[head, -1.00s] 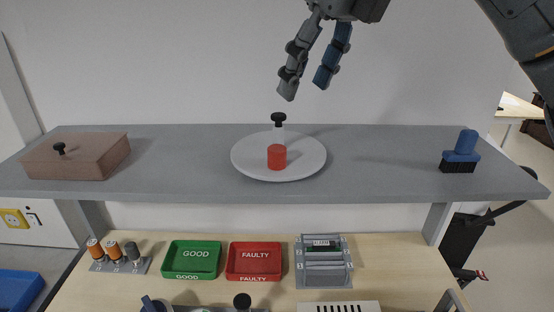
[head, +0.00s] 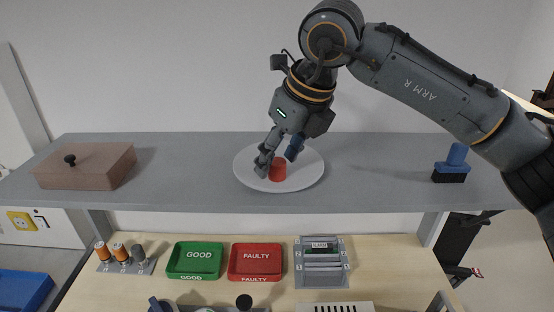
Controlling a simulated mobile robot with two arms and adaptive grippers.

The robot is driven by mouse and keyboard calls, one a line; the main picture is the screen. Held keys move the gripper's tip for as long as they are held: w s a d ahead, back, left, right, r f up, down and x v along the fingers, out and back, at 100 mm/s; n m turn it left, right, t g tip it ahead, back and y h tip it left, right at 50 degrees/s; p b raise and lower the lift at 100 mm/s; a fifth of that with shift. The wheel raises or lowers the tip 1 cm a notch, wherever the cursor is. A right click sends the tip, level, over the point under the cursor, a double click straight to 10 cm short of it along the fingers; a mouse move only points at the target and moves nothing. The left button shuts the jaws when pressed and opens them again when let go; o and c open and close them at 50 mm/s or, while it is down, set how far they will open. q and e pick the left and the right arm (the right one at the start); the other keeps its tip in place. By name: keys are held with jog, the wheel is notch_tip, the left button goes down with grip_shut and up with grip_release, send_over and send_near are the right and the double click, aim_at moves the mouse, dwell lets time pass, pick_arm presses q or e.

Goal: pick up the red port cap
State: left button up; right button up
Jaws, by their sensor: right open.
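The red port cap (head: 278,171) stands on a round white plate (head: 302,178) on the grey shelf. My right gripper (head: 278,157) is open and points down at the cap. Its left finger overlaps the cap's left side in the picture, and its right finger is just above and to the right of the cap. I cannot tell whether the fingers touch it. The black-knobbed white piece behind the cap is hidden by the gripper. My left gripper is not in view.
On the grey shelf (head: 380,185), a brown box (head: 85,168) with a black knob stands at left and a blue brush (head: 453,162) at right. Below are a green tray (head: 194,260), a red tray (head: 255,261) and a grey rack (head: 321,264).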

jog(key=c, duration=0.9)
jog(key=shift+o, duration=0.2)
jog(key=shift+r, duration=0.1)
